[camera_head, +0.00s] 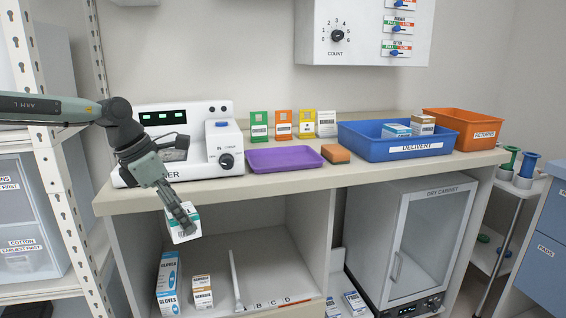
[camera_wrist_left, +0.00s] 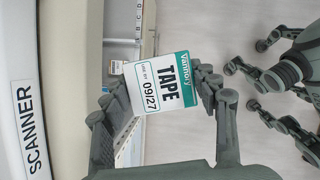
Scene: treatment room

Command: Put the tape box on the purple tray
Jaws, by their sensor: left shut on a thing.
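The tape box (camera_head: 185,236) is a small white and green carton. It is held in front of the counter's edge, below counter height, and is partly covered by the fingers. My left gripper (camera_head: 182,215) points down and is shut on it. In the left wrist view the tape box (camera_wrist_left: 163,84) sits tilted between the two fingers (camera_wrist_left: 165,92), its label reading TAPE and 09/27. The purple tray (camera_head: 285,158) lies flat and empty on the counter, up and to the right of the gripper. My right gripper is in neither view.
The scanner (camera_head: 190,140) stands left of the tray, under my left arm. Gloves boxes (camera_head: 168,283) are on the shelf below.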

